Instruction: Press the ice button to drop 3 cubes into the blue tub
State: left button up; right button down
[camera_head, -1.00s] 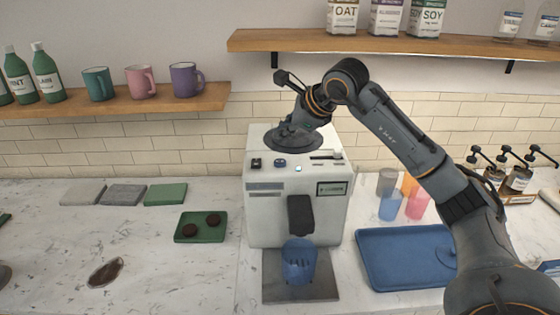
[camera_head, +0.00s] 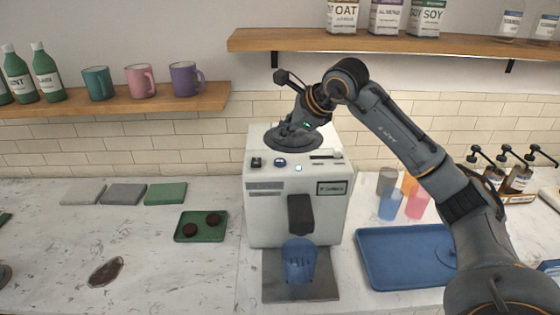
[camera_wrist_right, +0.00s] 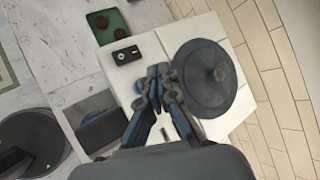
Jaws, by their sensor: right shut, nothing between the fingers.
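The white ice machine (camera_head: 270,215) stands mid-counter. Which one is the ice button I cannot tell. The blue tub (camera_head: 299,262) stands upright under the black spout; no cubes can be made out in it. My right gripper (camera_wrist_right: 158,88) is shut and empty over the machine's top, between the black switch and the round dark lid (camera_wrist_right: 212,92). Contact with a control cannot be told. My left gripper is out of view.
A blue tray (camera_head: 385,275) and several coloured cups (camera_head: 390,206) are right of the machine. A green tray (camera_head: 200,238) with two dark discs lies to its left. Shelves with mugs and cartons (camera_head: 342,18) hang on the wall behind.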

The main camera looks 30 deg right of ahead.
dwell(0.5)
jog(key=shift+r+m+y+p, duration=0.3)
jog(key=shift+r+m+p, duration=0.15)
jog(key=shift+m+p, duration=0.5)
jog(key=r+m+y+p, duration=0.1)
jog(key=m, duration=0.2)
jog(key=r+m+g+y+p, duration=0.1)
jog(key=m, duration=0.3)
jog(key=r+m+y+p, duration=0.1)
jog(key=m+p, duration=0.1)
jog(key=m, duration=0.2)
jog(key=shift+w+d, duration=0.1)
jog(key=shift+d, duration=0.1)
jog(key=shift+f, duration=0.1)
jog(key=b, duration=0.7)
send_over(283, 161)
notch_tip(283, 161, down, 7)
jog(key=shift+f, duration=0.85)
jog(key=shift+f+b, duration=0.1)
jog(key=shift+b, duration=0.2)
